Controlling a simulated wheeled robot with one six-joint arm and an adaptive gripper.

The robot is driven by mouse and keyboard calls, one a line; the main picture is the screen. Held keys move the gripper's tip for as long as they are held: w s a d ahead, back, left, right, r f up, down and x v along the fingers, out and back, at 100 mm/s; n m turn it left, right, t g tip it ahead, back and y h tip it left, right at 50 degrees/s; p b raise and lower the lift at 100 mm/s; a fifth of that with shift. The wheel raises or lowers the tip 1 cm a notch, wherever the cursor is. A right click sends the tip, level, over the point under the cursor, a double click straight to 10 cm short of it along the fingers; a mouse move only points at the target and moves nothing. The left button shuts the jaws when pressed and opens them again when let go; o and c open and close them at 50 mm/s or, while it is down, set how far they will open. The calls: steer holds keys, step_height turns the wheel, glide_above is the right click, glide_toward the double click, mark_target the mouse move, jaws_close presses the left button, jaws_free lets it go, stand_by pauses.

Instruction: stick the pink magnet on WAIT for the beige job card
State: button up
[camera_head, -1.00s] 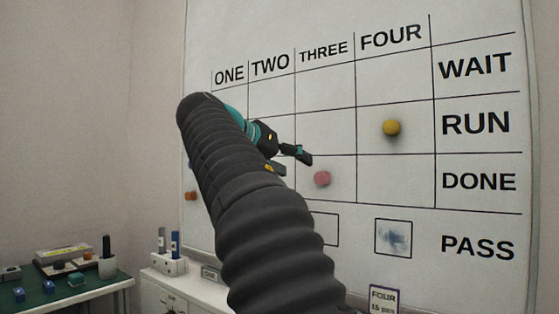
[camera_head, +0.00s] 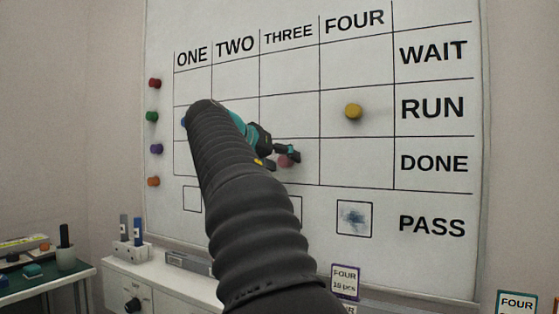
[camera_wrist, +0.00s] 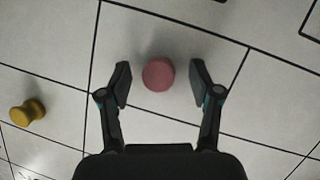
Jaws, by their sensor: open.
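The pink magnet (camera_head: 286,162) is on the whiteboard in column THREE, row DONE, partly hidden by my gripper in the head view. In the wrist view the pink magnet (camera_wrist: 158,74) lies between my two fingers, with a gap on each side. My gripper (camera_wrist: 161,84) is open and empty, close to the board; in the head view my gripper (camera_head: 290,153) overlaps the magnet. The WAIT row (camera_head: 433,52) is the top row and shows no magnet in its visible cells. I cannot make out a beige job card.
A yellow magnet (camera_head: 353,111) is in column FOUR, row RUN; it also shows in the wrist view (camera_wrist: 27,112). Red (camera_head: 155,83), green (camera_head: 152,116), purple (camera_head: 154,148) and orange (camera_head: 153,181) magnets line the left edge.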

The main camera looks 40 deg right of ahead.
mark_target(284, 166)
jaws_close()
steer(key=shift+s+a, duration=0.1)
steer(key=shift+a, duration=0.15)
steer(key=shift+s+a, duration=0.1)
steer(key=shift+a, duration=0.2)
steer(key=shift+s+a+b, duration=0.2)
steer(key=shift+a+b, duration=0.05)
steer(key=shift+a, duration=0.2)
steer(key=shift+s+a+b, duration=0.2)
steer(key=shift+a+b, duration=0.05)
steer(key=shift+a, duration=0.2)
steer(key=shift+s+a+b, duration=0.25)
steer(key=shift+s+a, duration=0.15)
steer(key=shift+a, duration=0.5)
steer(key=shift+s+a+b, duration=0.2)
steer(key=shift+s+a, duration=0.15)
steer(key=shift+a, duration=0.6)
steer(key=shift+s+a+b, duration=0.25)
steer(key=shift+s+a, duration=0.15)
steer(key=shift+a, duration=0.5)
